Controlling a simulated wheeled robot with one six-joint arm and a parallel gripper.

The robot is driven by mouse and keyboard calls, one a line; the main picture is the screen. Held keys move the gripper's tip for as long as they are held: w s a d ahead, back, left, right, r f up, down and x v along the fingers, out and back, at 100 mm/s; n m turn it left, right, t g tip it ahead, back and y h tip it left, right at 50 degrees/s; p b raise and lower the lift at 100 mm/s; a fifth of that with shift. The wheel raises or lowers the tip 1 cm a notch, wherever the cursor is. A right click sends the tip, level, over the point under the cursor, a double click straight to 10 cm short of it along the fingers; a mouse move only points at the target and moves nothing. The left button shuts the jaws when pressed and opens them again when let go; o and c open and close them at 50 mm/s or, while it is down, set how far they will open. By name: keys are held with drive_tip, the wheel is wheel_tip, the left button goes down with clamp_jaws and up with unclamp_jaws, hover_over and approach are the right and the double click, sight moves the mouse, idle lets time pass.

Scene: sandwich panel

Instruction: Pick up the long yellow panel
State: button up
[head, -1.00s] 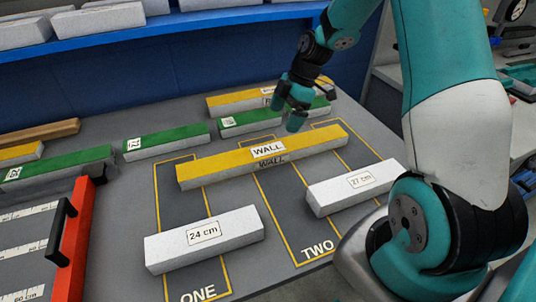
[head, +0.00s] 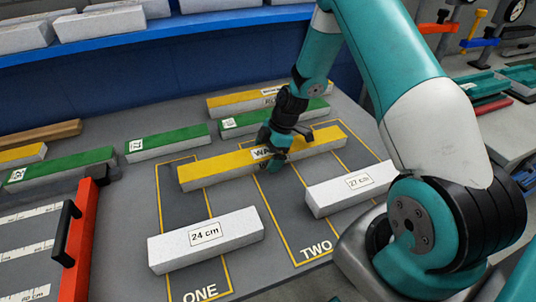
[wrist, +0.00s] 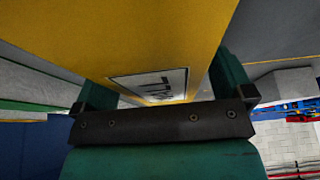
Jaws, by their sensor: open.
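The long yellow panel (head: 215,167) has a yellow top, a pale speckled side and a WALL label. It lies across the outlined bays marked ONE and TWO on the grey table. My gripper (head: 277,155) is over its middle, near the label, and partly hides it. In the wrist view the panel (wrist: 130,35) runs between the spread fingers of my gripper (wrist: 165,88), with the label close to the palm. The fingers stand on either side of it. Whether they touch it cannot be told.
White blocks marked 24 cm (head: 205,240) and 27 cm (head: 350,189) lie in front. Behind are green-topped blocks (head: 168,140) and another yellow-topped panel (head: 235,103). A red-edged measuring fixture (head: 78,240) stands at left. A blue shelf (head: 170,30) runs along the back.

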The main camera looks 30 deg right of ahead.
drive_tip(key=c, duration=1.1)
drive_tip(key=shift+r, duration=0.1)
drive_tip(key=shift+c, duration=0.2)
